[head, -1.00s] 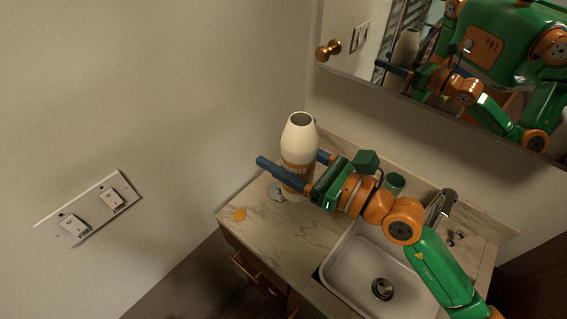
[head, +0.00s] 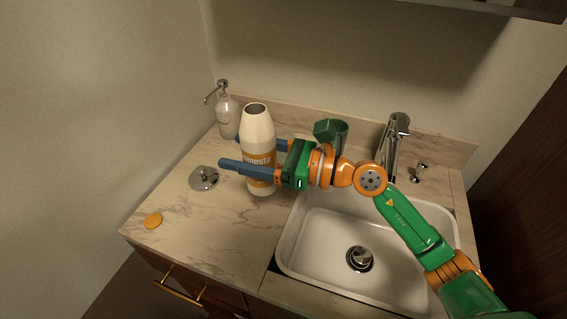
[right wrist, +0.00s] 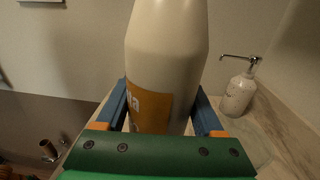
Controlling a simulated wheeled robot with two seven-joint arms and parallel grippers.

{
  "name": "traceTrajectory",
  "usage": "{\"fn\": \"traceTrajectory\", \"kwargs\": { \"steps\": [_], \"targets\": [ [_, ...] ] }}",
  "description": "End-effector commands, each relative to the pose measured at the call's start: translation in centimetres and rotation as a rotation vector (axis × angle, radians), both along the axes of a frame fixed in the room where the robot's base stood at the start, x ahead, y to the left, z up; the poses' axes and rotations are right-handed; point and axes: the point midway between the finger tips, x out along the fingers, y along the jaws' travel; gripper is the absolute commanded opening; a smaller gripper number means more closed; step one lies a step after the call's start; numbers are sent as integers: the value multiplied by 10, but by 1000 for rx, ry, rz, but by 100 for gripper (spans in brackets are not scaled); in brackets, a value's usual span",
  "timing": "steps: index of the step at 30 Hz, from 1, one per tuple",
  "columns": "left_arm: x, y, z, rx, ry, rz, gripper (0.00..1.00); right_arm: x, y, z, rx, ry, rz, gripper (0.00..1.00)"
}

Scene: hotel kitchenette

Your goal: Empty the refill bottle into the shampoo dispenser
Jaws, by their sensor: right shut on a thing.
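The refill bottle (head: 257,133) is cream with an orange label. It is upright, its dark mouth open at the top. My right gripper (head: 237,152) is shut on it, one blue finger on each side; the bottle also fills the middle of the right wrist view (right wrist: 165,55). I cannot tell whether its base touches the counter. The shampoo dispenser (head: 227,117), a pale bottle with a metal pump, stands behind and left of the refill bottle, at the back wall. It also shows at the right of the right wrist view (right wrist: 238,95). My left gripper is not in view.
An orange round cap (head: 153,220) lies near the counter's left front edge. A round metal piece with a knob (head: 203,178) lies left of the refill bottle. The sink (head: 310,255) and faucet (head: 393,145) are to the right. Bare marble counter (head: 205,225) lies in front.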

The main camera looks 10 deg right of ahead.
Motion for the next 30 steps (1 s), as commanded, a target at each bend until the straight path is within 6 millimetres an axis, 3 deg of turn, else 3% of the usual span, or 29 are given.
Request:
{"fn": "traceTrajectory", "kwargs": {
  "steps": [1, 3, 13, 30],
  "targets": [
    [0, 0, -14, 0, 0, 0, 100, 1, -2, -12, 2, -2, -1, 4],
    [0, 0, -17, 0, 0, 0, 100, 2, -4, -14, 6, -4, 0, 4],
    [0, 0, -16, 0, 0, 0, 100, 3, -6, -11, 7, -5, 1, 4],
    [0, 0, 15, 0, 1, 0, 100, 4, -6, -3, 117, 182, 0, 4]
  ]
}}
